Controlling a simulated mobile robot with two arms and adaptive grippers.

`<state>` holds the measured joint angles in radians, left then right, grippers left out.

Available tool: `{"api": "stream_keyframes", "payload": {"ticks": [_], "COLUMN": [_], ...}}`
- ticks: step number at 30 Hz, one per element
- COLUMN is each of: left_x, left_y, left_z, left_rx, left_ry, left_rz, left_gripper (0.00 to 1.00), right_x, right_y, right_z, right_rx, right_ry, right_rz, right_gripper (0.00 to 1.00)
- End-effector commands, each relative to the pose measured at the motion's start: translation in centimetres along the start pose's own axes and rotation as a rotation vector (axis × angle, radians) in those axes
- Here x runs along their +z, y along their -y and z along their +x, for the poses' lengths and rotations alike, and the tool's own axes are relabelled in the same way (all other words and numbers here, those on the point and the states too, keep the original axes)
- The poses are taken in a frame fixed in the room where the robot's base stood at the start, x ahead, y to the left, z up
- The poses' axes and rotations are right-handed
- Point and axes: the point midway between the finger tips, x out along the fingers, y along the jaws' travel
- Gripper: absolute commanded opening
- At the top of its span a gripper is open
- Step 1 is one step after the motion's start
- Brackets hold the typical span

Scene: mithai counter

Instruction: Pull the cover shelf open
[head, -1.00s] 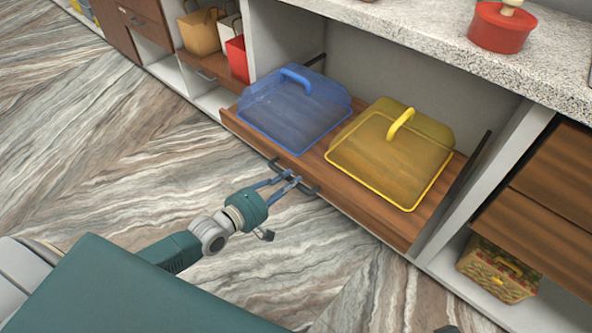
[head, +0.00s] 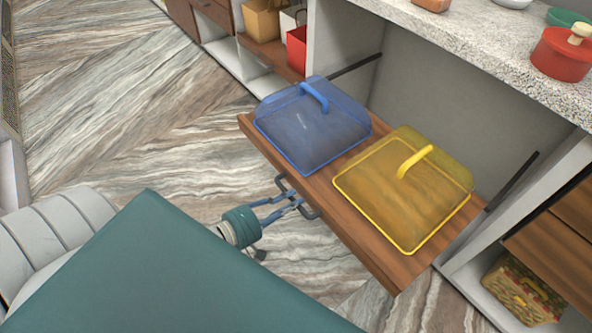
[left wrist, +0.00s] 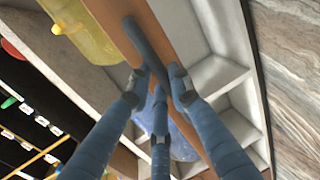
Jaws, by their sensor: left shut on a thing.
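The cover shelf (head: 372,247) is a wooden pull-out board that stands out from the counter on dark side rails. A blue see-through cover (head: 312,130) and a yellow see-through cover (head: 400,195) with arched handles lie on it. A dark bar handle (head: 283,186) is on its front edge. My left gripper (head: 292,203) is shut on this handle. In the left wrist view the gripper's fingers (left wrist: 162,80) close around the handle (left wrist: 146,45). My right gripper is not in view.
The stone counter top (head: 480,50) above holds a red pot (head: 563,55). A lower cubby at right holds a patterned basket (head: 522,292). Bags, one of them red (head: 297,48), stand on a shelf at the upper left. The marble floor (head: 130,120) at left is clear.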

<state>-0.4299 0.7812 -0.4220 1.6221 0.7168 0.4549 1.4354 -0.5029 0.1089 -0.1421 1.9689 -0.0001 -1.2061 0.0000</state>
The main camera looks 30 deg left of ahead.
Motion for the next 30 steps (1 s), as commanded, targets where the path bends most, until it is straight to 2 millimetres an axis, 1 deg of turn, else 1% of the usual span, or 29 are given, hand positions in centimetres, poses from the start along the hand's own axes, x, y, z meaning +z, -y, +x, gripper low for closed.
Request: {"api": "stream_keyframes", "payload": {"ticks": [10, 11, 13, 14, 22, 24, 26, 29, 30], "left_x": [0.1, 0.1, 0.1, 0.1, 0.0, 0.0, 0.0, 0.1, 0.1], "left_y": [0.2, 0.2, 0.2, 0.2, 0.1, 0.1, 0.2, 0.2, 0.3], "left_z": [-0.1, -0.1, -0.1, -0.1, -0.1, -0.4, -0.9, -2.4, -3.2], "left_rx": [-0.005, -0.005, -0.005, -0.004, -0.002, -0.002, -0.004, -0.006, -0.008], "left_ry": [0.001, 0.001, 0.001, 0.001, 0.000, 0.000, 0.001, 0.001, 0.002], "left_rz": [0.000, 0.000, 0.000, 0.000, 0.000, 0.000, 0.000, 0.000, -0.001], "left_gripper": [0.00, 0.21, 0.35, 0.39, 0.39, 0.39, 0.39, 0.39, 0.39], "right_x": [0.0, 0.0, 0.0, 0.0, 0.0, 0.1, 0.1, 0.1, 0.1], "right_y": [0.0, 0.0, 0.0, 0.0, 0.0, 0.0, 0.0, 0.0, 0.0], "right_z": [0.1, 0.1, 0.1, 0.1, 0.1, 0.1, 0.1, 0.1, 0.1], "right_rx": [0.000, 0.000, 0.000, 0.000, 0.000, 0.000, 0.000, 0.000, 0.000], "right_ry": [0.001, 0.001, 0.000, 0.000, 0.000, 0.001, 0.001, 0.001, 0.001], "right_rz": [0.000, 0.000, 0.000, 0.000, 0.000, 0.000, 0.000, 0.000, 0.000], "right_gripper": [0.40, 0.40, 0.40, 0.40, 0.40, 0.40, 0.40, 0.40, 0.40]}}
